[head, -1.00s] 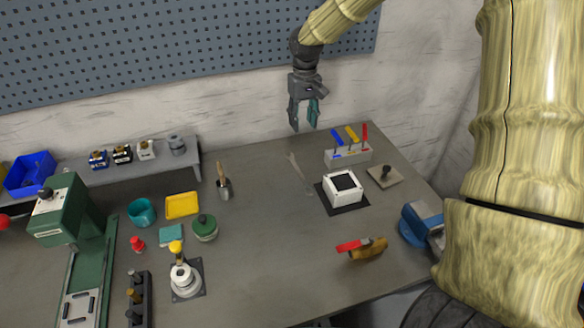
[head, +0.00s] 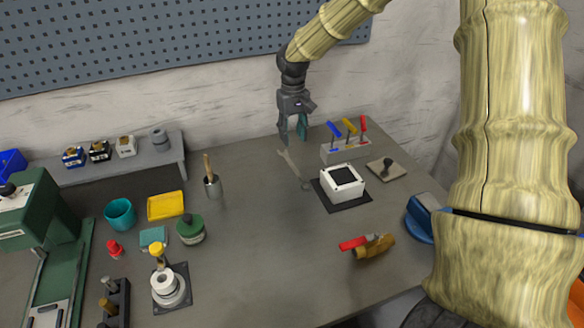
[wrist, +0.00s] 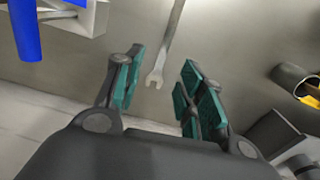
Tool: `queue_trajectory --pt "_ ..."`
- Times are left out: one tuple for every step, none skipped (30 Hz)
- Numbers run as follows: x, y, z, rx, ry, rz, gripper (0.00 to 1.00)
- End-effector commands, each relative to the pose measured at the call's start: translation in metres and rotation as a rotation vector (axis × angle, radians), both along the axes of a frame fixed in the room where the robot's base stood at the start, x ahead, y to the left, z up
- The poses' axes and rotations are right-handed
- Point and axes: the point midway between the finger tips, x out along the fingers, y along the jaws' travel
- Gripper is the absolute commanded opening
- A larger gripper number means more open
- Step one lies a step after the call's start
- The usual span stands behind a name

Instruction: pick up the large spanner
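The large spanner (head: 294,170) is a long grey metal tool lying on the bench, left of the white box on its black mat. In the wrist view its open-jawed end (wrist: 156,76) shows between and beyond my fingertips, with the shaft running up and away. My gripper (head: 292,135) is above the spanner's far end in the head view. In the wrist view my gripper (wrist: 155,88) is open, with teal pads apart and nothing between them in its hold. Whether the fingers touch the bench cannot be told.
A rack of screwdrivers (head: 345,149) stands close to the right of my gripper. The white box (head: 342,181) is right of the spanner. A brush pot (head: 212,186) stands to the left, with clear bench between. The wall is behind.

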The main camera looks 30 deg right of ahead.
Motion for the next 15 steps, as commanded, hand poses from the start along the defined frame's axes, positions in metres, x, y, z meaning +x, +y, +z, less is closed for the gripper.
queue_trajectory --pt "-0.001 0.0 -0.006 0.001 0.002 0.0 0.39" --pt "-0.001 0.0 -0.01 0.001 0.002 0.0 0.39" --pt "-0.001 0.0 -0.016 0.002 0.003 -0.001 0.39" --pt "-0.001 0.0 -0.02 0.002 0.004 -0.001 0.39" --pt "-0.001 -0.001 -0.024 0.002 0.003 -0.001 0.39" --pt "-0.001 0.0 -0.029 0.001 0.002 -0.001 0.39" --pt "-0.001 0.0 -0.032 0.001 0.002 0.0 0.39" --pt "-0.001 0.0 -0.036 0.001 0.002 0.0 0.39" --pt "-0.001 0.0 -0.039 0.001 0.002 0.0 0.39" --pt "-0.001 0.0 -0.041 0.001 0.001 0.0 0.39" --pt "0.0 0.0 -0.042 0.0 0.0 0.0 0.39" --pt "0.0 0.0 -0.044 0.0 0.0 0.0 0.39" --pt "0.0 0.001 -0.045 0.001 0.0 0.0 0.39" --pt "0.0 0.001 -0.046 0.001 0.001 -0.001 0.39" --pt "-0.001 0.001 -0.049 0.001 0.001 -0.001 0.39"
